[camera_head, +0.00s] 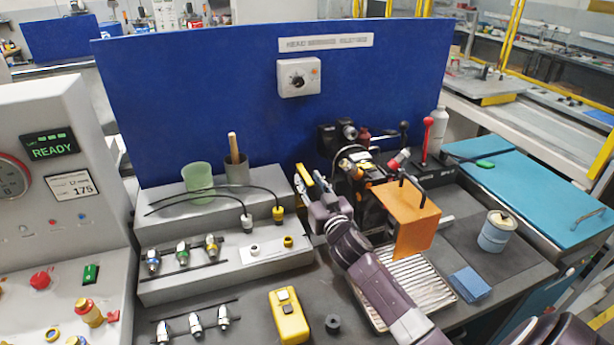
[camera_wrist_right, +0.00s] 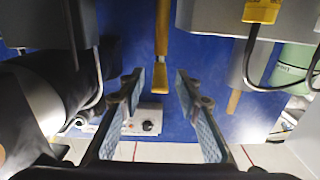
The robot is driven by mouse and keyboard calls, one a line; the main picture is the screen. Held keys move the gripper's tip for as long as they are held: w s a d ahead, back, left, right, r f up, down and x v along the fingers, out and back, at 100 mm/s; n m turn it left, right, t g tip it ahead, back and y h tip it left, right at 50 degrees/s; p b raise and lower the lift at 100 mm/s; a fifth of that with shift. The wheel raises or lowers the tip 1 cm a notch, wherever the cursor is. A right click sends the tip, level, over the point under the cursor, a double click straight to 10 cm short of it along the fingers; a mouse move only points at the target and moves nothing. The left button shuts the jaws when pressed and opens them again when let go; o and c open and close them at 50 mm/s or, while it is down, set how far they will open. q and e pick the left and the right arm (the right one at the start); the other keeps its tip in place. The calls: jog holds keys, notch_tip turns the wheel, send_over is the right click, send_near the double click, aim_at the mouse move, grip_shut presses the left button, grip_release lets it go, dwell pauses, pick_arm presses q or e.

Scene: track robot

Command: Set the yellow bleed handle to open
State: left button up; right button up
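The yellow bleed handle (camera_wrist_right: 160,50) hangs in the upper middle of the right wrist view as a narrow bar. Its lower end lies between the two fingers of my right gripper (camera_wrist_right: 157,84), with a visible gap on each side. In the head view my right gripper (camera_head: 312,188) is at the left side of the dark valve assembly (camera_head: 368,165), and yellow shows among its fingers. The fingers are apart and hold nothing. The gripper and wrist hide part of the assembly, so the handle's mounting is unclear. My left gripper is out of view.
An orange plate (camera_head: 408,213) stands right of my right wrist, above a ribbed metal tray (camera_head: 425,276). A grey stepped block (camera_head: 215,262) with fittings stands left. A blue panel (camera_head: 215,95) closes the back.

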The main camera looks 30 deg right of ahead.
jog(key=shift+w+d, duration=0.15)
jog(key=shift+w, duration=0.6)
jog(key=shift+c, duration=0.2)
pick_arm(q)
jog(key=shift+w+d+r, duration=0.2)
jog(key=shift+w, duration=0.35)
pick_arm(e)
grip_shut()
